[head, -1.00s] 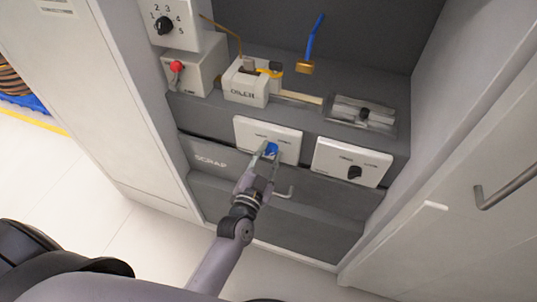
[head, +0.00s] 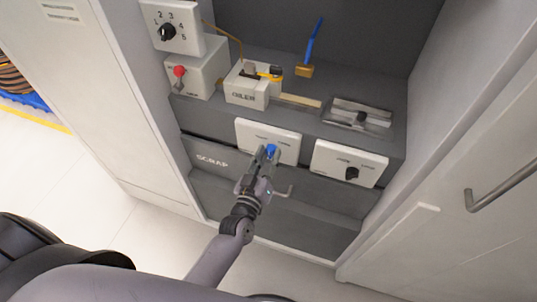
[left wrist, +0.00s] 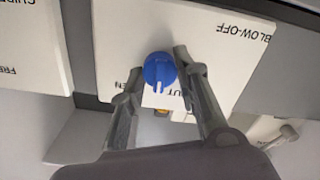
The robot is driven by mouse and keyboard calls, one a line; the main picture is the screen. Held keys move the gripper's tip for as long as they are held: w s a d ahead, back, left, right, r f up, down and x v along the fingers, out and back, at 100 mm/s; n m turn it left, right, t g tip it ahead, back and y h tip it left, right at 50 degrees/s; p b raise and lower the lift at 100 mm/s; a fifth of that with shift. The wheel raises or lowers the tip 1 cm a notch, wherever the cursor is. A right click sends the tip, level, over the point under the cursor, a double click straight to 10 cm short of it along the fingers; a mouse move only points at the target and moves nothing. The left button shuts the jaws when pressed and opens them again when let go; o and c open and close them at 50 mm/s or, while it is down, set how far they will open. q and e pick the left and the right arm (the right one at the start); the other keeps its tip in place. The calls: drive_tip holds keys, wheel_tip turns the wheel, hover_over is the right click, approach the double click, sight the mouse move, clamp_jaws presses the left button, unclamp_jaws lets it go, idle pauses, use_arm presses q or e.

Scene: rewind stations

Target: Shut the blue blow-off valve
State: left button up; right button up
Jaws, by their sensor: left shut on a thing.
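The blue blow-off valve knob (head: 270,151) sits on a white panel (head: 252,130) on the grey cabinet front. In the left wrist view the knob (left wrist: 159,70) shows between my finger pads, its ridge pointing down towards a label ending in "UT". A label ending in "EN" is at its left, and "BLOW-OFF" is printed at the panel's right. My left gripper (head: 266,158) is at the knob and shut on it; in the left wrist view (left wrist: 157,76) the right finger lies close against it. My right gripper is not in view.
A second white panel with a black knob (head: 351,174) is to the right. A drawer marked SCRAP (head: 212,161) and its handle (head: 284,192) lie below.

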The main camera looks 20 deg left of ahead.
use_arm(q)
drive_tip(key=n, duration=0.4)
drive_tip(key=shift+n, duration=2.2)
drive_tip(key=o, duration=1.2)
drive_tip(key=shift+c, duration=0.2)
drive_tip(key=s, duration=1.2)
drive_tip(key=shift+a, duration=0.25)
